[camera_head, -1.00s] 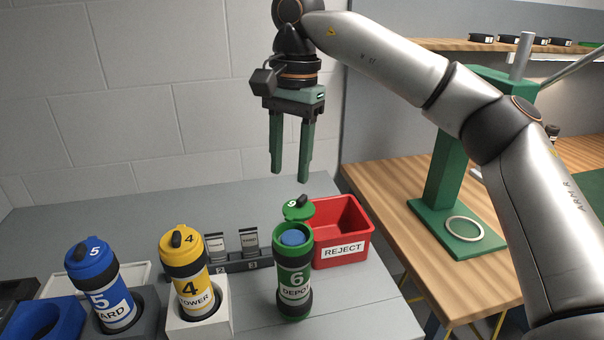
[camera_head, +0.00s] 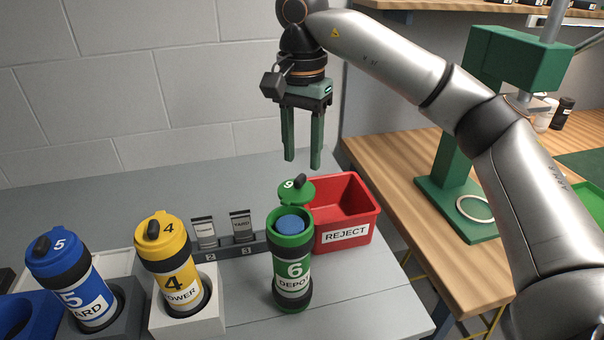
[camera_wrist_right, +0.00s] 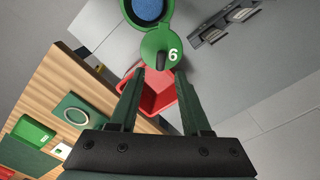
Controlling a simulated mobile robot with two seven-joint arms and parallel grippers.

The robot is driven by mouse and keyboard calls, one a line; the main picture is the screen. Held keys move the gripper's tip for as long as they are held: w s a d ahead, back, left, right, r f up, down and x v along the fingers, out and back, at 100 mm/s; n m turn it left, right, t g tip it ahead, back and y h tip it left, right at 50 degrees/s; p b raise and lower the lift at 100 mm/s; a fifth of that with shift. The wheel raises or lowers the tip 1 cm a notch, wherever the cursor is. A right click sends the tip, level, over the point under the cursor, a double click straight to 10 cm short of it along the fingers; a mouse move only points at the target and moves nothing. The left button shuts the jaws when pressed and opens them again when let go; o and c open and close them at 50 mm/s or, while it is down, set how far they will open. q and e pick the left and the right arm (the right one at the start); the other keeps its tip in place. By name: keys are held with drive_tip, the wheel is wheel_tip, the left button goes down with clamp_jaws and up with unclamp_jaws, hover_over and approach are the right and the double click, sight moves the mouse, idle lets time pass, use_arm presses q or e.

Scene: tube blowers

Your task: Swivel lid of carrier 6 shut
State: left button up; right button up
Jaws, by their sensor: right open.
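Carrier 6 (camera_head: 291,268) is a green and black canister with a white label, standing upright on the grey table. Its mouth is open and a blue round item (camera_head: 290,224) shows inside. Its green lid (camera_head: 296,191) with a black knob is swung out to the far side, beside the mouth. The lid also shows in the right wrist view (camera_wrist_right: 161,50). My right gripper (camera_head: 302,162) is open and empty, above and behind the lid. In the wrist view the lid lies just beyond its fingertips, apart from them. My left gripper is not in view.
A red REJECT bin (camera_head: 346,212) stands right behind carrier 6. Yellow carrier 4 (camera_head: 170,262) and blue carrier 5 (camera_head: 78,281) stand in holders to the left. A dark rack (camera_head: 225,248) with tags lies between. A wooden bench (camera_head: 405,160) with a green press is at right.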

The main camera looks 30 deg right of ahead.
sight(302, 174)
drive_tip(key=shift+f, duration=1.75)
clamp_jaws()
